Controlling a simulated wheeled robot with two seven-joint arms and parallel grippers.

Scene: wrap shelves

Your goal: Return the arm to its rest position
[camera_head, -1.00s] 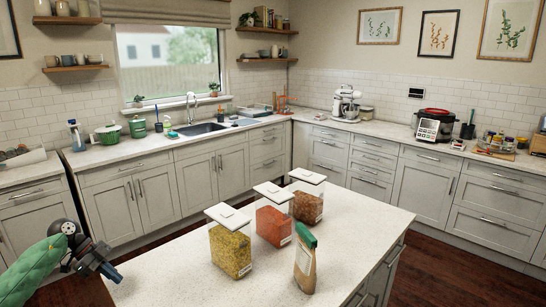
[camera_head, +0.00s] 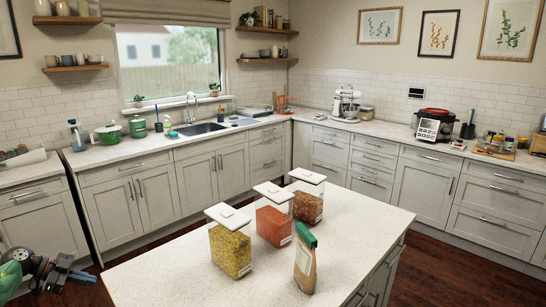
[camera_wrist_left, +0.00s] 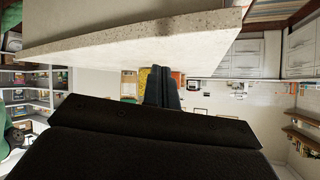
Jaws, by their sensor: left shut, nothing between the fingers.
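My left gripper (camera_head: 88,277) is at the lower left of the head view, beside the left end of the island and apart from it. A short part of my green left arm shows behind it at the picture edge. In the left wrist view the dark fingers (camera_wrist_left: 161,90) are together with nothing between them. The island edge (camera_wrist_left: 130,42) crosses the upper part of that view. My right gripper is not in view.
The white island top (camera_head: 175,275) holds a yellow-filled container (camera_head: 230,250), an orange-filled one (camera_head: 273,222), a brown-filled one (camera_head: 307,205) and a paper bag (camera_head: 305,268). Counters with cabinets (camera_head: 110,210) line the walls. Dark floor shows between them and the island.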

